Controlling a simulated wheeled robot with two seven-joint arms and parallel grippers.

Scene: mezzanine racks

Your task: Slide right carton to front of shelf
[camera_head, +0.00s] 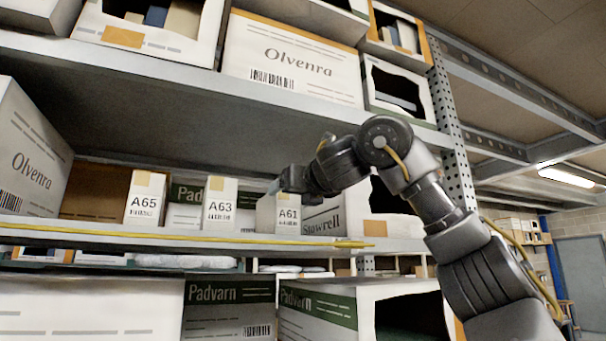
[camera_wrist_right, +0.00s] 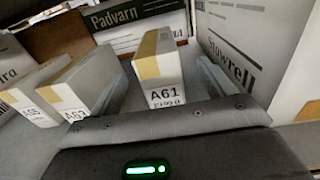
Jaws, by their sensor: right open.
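In the wrist view the open fingers lie on either side of the carton, with a gap at least on the left. Similar cartons A63 (camera_head: 219,205) and A65 (camera_head: 146,198) stand to the left. My left gripper is out of view.
A Stowrell box (camera_wrist_right: 248,40) stands close on the right of A61. A Padvarn box (camera_wrist_right: 135,20) is behind it. A yellow strip (camera_head: 180,236) runs along the shelf front (camera_head: 60,228). The upper shelf (camera_head: 200,82) is overhead, with open space beneath it.

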